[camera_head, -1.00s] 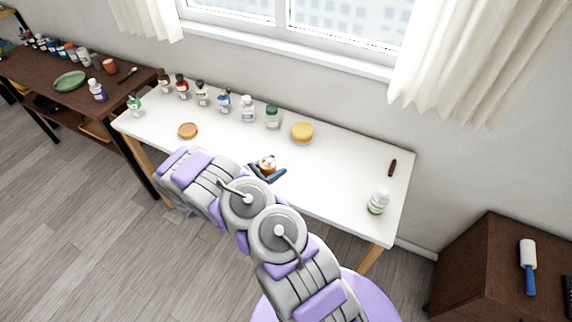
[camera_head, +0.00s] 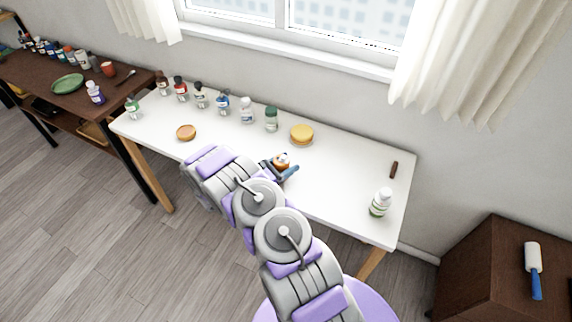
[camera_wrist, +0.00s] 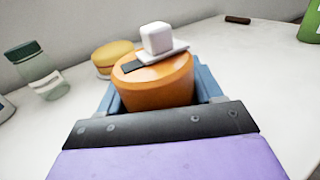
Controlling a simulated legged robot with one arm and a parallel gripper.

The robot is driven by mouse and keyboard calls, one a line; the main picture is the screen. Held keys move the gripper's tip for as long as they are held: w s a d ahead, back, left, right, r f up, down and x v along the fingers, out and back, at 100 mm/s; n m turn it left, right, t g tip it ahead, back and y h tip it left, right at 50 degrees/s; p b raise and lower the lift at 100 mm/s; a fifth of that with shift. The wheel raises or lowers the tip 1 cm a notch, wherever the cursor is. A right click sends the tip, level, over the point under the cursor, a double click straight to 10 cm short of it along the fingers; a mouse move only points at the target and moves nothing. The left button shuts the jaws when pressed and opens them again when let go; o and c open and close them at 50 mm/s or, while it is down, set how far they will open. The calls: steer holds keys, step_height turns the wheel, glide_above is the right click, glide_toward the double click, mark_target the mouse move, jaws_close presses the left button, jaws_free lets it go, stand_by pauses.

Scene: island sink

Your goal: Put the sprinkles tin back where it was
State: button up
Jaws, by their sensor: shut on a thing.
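An orange tin, apparently the sprinkles tin (camera_wrist: 155,82), is held between the blue fingers of my gripper (camera_wrist: 158,95). A small white cube on a light flat piece and a dark patch show on its top in the wrist view. In the head view the tin (camera_head: 282,160) is small and partly hidden by my gripper (camera_head: 280,170), over the middle front of the white table (camera_head: 330,185). I cannot tell whether the tin touches the table.
A yellow round container (camera_head: 302,134) and a green-lidded jar (camera_head: 271,120) stand behind the gripper. Several bottles line the table's back left. An orange-brown round dish (camera_head: 186,132) lies left. A white-green bottle (camera_head: 380,203) and a dark brown stick (camera_head: 394,170) are right. The table's middle right is clear.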

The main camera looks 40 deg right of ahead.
steer(key=o, duration=1.1)
steer(key=shift+o, duration=0.2)
